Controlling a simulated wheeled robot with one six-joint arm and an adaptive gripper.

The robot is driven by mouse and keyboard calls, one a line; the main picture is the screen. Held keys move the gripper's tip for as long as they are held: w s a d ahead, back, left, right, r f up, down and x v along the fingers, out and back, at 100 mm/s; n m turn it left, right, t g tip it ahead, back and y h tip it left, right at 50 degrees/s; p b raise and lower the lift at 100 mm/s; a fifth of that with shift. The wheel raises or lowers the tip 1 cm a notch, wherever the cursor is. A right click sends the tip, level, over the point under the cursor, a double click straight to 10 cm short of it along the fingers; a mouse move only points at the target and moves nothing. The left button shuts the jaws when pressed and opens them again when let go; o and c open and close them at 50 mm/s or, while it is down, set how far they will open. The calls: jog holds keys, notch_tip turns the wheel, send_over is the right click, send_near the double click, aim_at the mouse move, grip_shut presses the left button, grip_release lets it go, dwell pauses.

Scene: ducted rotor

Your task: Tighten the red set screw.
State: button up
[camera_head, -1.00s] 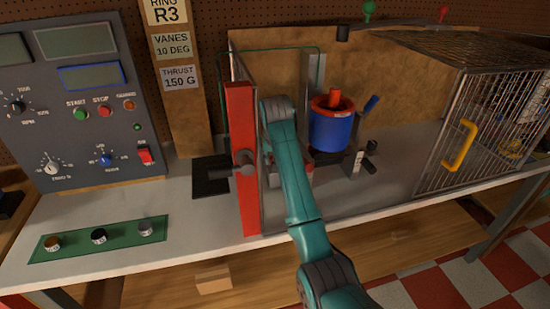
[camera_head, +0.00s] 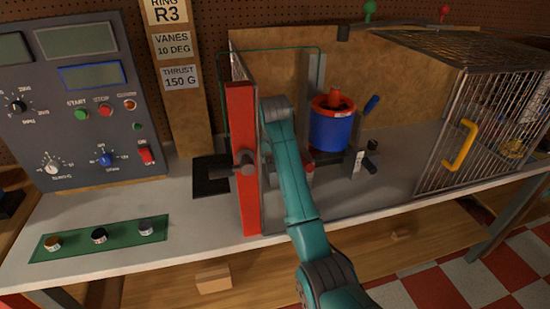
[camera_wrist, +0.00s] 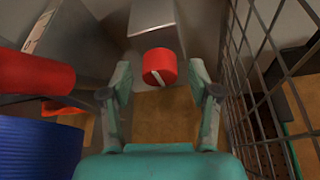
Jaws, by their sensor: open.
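The red set screw (camera_wrist: 160,66) is a short red cylinder with a pale slot or mark on its face, in the upper middle of the wrist view. My gripper (camera_wrist: 160,80) is open, with one finger on each side of the screw. Gaps show between the screw and both fingers. The blue rotor duct (camera_head: 331,131) with its red rim stands to the right of my arm in the head view. Its ribbed blue side (camera_wrist: 38,150) fills the lower left of the wrist view.
A wire mesh panel (camera_wrist: 262,85) stands close on the right in the wrist view. A red cylinder (camera_wrist: 35,72) is close on the left. In the head view, a red post (camera_head: 241,160) stands left of my arm, and a cage with a yellow handle (camera_head: 460,145) stands right.

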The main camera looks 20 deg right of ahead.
jog(key=shift+r, duration=0.15)
jog(key=v, duration=0.7)
jog(key=shift+s, duration=0.25)
